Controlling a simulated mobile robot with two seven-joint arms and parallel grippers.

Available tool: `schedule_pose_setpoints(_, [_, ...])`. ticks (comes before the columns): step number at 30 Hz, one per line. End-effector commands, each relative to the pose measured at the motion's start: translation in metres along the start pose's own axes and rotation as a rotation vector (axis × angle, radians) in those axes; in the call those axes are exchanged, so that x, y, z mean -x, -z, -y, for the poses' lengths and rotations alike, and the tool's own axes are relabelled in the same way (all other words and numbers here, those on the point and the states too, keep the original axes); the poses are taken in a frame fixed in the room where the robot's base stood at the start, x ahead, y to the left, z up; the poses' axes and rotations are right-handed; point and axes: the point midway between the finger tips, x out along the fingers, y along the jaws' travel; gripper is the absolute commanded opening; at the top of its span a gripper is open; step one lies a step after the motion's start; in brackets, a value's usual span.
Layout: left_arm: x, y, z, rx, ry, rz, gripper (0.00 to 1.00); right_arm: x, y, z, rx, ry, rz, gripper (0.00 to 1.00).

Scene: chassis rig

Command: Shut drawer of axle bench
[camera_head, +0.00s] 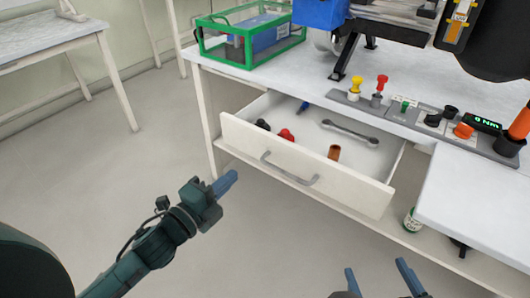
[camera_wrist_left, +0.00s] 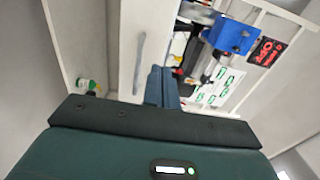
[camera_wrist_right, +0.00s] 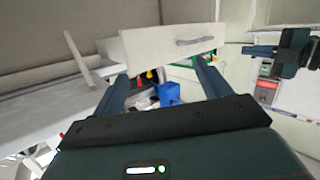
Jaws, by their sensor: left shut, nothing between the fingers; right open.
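The white drawer (camera_head: 240,135) of the axle bench (camera_head: 215,68) stands pulled out, with its grey bar handle (camera_head: 290,170) on the front. Inside lie a grey wrench (camera_head: 350,132), a copper-coloured cylinder (camera_head: 334,153), red and black small parts and a blue item. My left gripper (camera_head: 224,183) is shut and empty, in front of the drawer's left part and apart from it. In the left wrist view the drawer handle (camera_wrist_left: 139,62) is left of the shut fingers. My right gripper (camera_head: 378,280) is open and empty, low in front of the drawer. The drawer front (camera_wrist_right: 140,45) shows in the right wrist view.
A green-framed case (camera_head: 222,48), a blue block (camera_head: 320,12) and a panel of coloured knobs (camera_head: 430,117) are on the bench top. A white worktop (camera_head: 480,195) juts out at the right. A green-and-white bottle (camera_head: 411,220) stands on the lower shelf.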

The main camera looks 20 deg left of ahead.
Motion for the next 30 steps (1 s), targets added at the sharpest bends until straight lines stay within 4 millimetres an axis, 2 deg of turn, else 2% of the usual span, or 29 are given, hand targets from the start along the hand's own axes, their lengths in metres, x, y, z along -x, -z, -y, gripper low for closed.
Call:
schedule_pose_setpoints(18, [-0.107, 0.0, -0.001, 0.002, 0.001, 0.0, 0.0, -0.004, -0.001, 0.003, 0.034, -0.004, -0.106, 0.76])
schedule_pose_setpoints(24, [-0.125, 0.0, -0.001, 0.003, -0.002, 0.001, 0.0, -0.004, 0.002, 0.004, 0.044, -0.005, -0.139, 0.76])
schedule_pose_setpoints(30, [-0.128, 0.0, 0.0, 0.003, -0.003, 0.0, 0.0, -0.004, 0.003, 0.004, 0.051, -0.001, -0.151, 0.76])
